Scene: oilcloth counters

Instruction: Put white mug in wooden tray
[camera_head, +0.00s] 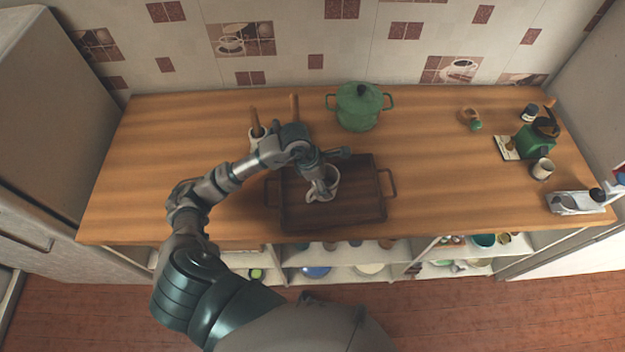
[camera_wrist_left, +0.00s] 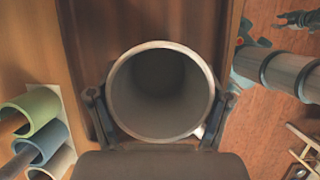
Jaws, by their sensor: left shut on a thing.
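The white mug (camera_head: 331,186) is over the middle of the dark wooden tray (camera_head: 357,206) in the head view. My left gripper (camera_head: 322,181) points down and is shut on the mug. In the left wrist view the mug (camera_wrist_left: 160,92) shows its round open mouth between the two fingers of my left gripper (camera_wrist_left: 160,112). The tray (camera_wrist_left: 205,22) lies behind it there. I cannot tell whether the mug's base touches the tray.
A green pot (camera_head: 358,108) stands behind the tray. The counter between is largely clear.

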